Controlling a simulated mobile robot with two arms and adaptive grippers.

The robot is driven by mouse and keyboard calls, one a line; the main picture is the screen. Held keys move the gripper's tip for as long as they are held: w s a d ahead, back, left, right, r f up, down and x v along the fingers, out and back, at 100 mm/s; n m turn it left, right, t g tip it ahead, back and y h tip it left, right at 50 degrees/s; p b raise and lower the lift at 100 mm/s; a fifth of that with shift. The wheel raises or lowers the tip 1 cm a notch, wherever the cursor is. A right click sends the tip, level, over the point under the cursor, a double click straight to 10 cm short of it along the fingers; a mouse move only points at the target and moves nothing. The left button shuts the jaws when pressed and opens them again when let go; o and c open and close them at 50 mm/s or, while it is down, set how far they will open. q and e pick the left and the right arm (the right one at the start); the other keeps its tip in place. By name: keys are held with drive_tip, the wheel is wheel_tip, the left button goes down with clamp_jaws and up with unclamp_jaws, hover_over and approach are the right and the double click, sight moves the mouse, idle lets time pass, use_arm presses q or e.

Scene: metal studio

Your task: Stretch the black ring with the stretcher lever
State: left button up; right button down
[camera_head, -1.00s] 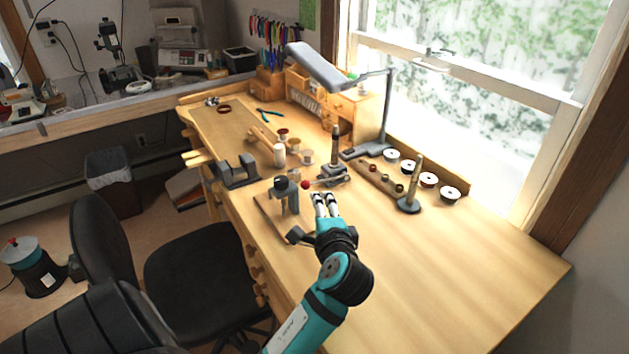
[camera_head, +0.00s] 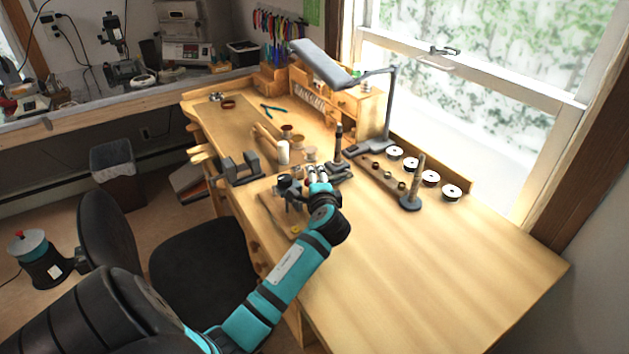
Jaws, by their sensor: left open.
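The ring stretcher (camera_head: 339,143) stands upright near the middle of the bench, a dark post on a grey base. Its lever is mostly hidden by my left gripper; the red knob does not show clearly. My left gripper (camera_head: 317,174) is open, with its fingers at the lever side of the stretcher, left of the post. I cannot tell whether the fingers touch the lever. A black ring cannot be made out on the post; it is too small. Several small dark rings, including one (camera_head: 401,187), lie in a row right of the stretcher. My right gripper is not in view.
A tapered mandrel (camera_head: 416,180) stands upright at the right, near several round tins (camera_head: 430,178). A grey lamp (camera_head: 322,66) overhangs the back. The bench's right front (camera_head: 440,260) is clear.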

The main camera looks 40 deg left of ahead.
use_arm(q)
drive_tip(key=shift+c, duration=0.3)
clamp_jaws()
drive_tip(key=shift+w+f, duration=0.1)
drive_tip(key=shift+f, duration=0.05)
